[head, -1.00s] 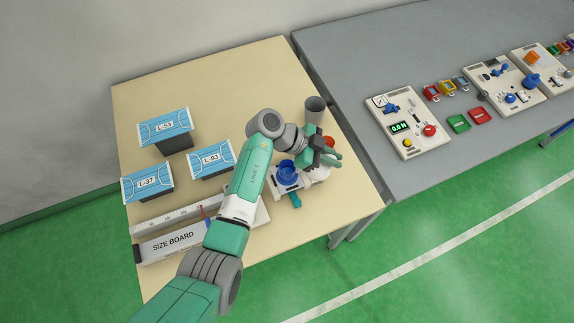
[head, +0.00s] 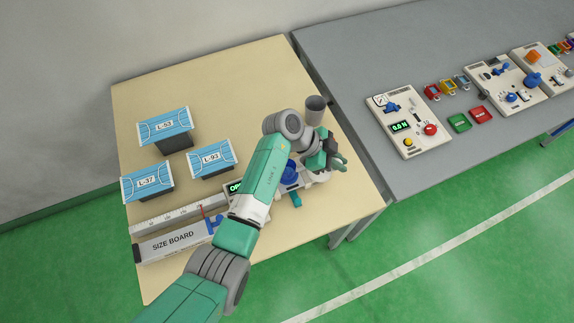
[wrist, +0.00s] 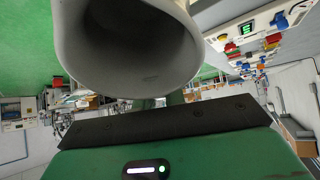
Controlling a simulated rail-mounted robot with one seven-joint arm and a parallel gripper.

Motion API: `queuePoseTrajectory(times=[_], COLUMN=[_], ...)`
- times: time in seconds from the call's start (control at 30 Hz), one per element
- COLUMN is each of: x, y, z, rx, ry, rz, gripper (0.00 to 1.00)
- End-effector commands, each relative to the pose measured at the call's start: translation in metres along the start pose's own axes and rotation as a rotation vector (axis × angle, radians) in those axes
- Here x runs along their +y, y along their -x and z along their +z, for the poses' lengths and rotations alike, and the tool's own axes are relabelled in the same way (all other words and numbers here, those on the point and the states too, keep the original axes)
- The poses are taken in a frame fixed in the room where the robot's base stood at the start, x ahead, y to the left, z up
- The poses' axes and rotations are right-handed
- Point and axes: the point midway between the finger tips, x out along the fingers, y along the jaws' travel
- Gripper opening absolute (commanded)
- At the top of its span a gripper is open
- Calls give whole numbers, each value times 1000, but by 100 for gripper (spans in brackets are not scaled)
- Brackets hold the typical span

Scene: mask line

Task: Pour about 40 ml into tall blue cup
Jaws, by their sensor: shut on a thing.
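My gripper (head: 340,162) is over the right part of the beige table in the head view, turned to the side. It is shut on a pale grey, hollow vessel, which fills the top of the wrist view (wrist: 135,50) with its wide mouth facing the camera. My fingertips are hidden there, and the vessel's contents cannot be made out. A blue cup (head: 289,174) stands just left of my gripper in the head view, partly covered by my arm. Its height and any liquid inside are not clear.
A grey cup (head: 315,110) stands behind my gripper. Three blue mask boxes, L-53 (head: 165,127), L-93 (head: 213,160) and L-37 (head: 148,182), lie left. A size board (head: 172,245) is at the front. A grey bench (head: 345,60) with control panels stands right.

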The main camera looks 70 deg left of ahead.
Motion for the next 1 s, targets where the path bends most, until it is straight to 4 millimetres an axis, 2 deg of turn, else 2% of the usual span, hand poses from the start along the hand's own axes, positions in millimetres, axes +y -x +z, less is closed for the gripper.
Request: queuePoseTrajectory(times=[0.03,0.2,0.4,1.0], x=[-1,-1,-2,-2], y=[-5,-28,-33,-34], z=[-8,-7,-13,-12], rx=[-56,-256,-402,-430], ry=[-8,-4,1,5], rz=[1,2,1,1], gripper=[0,0,0,0])
